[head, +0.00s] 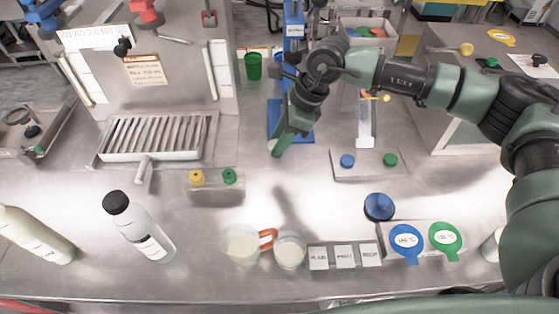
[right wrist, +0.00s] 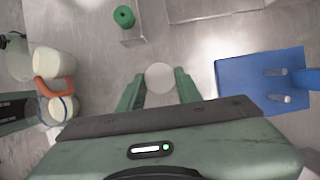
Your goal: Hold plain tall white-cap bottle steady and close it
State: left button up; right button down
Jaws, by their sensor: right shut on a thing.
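My right gripper (head: 280,146) reaches down over the middle of the table beside a blue stand. In the right wrist view its two green fingers (right wrist: 159,92) are shut on a round white cap (right wrist: 159,77). The cap cannot be made out in the head view. A tall pale bottle (head: 36,237) leans at the far left; its top end is cut off by the picture edge, so I cannot tell whether it has a cap. A clear-white bottle with a black cap (head: 140,228) stands tilted in view to its right. My left gripper is not in view.
Two white cups, one (head: 243,246) beside an orange handle and one (head: 290,251), stand at the front. A slatted tray (head: 155,137) lies at the back left.

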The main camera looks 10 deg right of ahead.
notch_tip(320, 180, up, 9)
jog(key=b, duration=0.1)
dwell(0.4)
jog(key=s+d+f+n+g+h, duration=0.2)
jog(key=s+d+f+n, duration=0.1)
jog(key=s+n, duration=0.5)
jog(key=s+d+f+n+g+h, duration=0.2)
jog(key=s+n, duration=0.6)
jog(key=n, duration=0.4)
notch_tip(320, 180, down, 4)
jog(key=shift+d+r+n+g, duration=0.3)
jog(key=shift+d+g, duration=0.5)
jog(key=shift+d, duration=0.3)
